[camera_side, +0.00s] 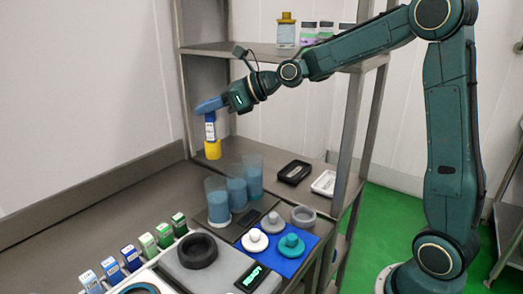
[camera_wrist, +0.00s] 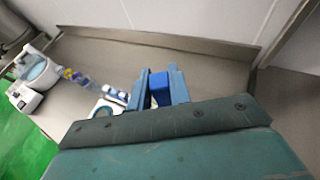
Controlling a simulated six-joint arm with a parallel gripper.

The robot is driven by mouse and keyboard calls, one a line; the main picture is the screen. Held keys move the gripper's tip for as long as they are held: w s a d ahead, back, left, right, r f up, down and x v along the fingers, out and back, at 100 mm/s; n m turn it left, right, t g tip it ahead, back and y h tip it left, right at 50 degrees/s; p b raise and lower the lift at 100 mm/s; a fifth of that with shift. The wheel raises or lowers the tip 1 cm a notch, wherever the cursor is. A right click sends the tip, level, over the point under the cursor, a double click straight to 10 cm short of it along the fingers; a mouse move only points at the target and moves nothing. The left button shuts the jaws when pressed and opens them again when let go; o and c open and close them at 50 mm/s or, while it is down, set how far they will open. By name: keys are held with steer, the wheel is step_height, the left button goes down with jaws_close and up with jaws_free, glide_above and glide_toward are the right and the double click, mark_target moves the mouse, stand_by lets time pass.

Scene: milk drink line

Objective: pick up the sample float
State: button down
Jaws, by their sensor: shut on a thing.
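The sample float, as I take it, has a blue and white labelled body (camera_side: 210,127) and a yellow lower end (camera_side: 212,149). My gripper (camera_side: 208,106) points down-left in the side view and is shut on its upper end. The rest of the float is hidden there.
Several blue translucent cups (camera_side: 217,203) stand right of the float. The shelf post (camera_side: 352,130) rises at right. Counter left of the float is clear.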

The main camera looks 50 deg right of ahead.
steer(key=shift+r, duration=0.6)
steer(key=shift+d+f, duration=0.1)
steer(key=shift+f, duration=0.05)
steer(key=shift+w+d+f+m+h, duration=0.2)
steer(key=shift+d+f+m+h, duration=0.2)
steer(key=shift+m+h, duration=0.2)
steer(key=d+f+m+t+h, duration=0.1)
steer(key=d+f+m+h, duration=0.2)
steer(key=d, duration=0.4)
steer(key=shift+s+f+m+t+h, duration=0.2)
steer(key=shift+m+t+h, duration=0.2)
steer(key=shift+m+h, duration=0.7)
steer(key=shift+f, duration=0.15)
step_height(320, 180, down, 13)
steer(key=shift+f, duration=0.2)
stand_by(0.8)
stand_by(0.5)
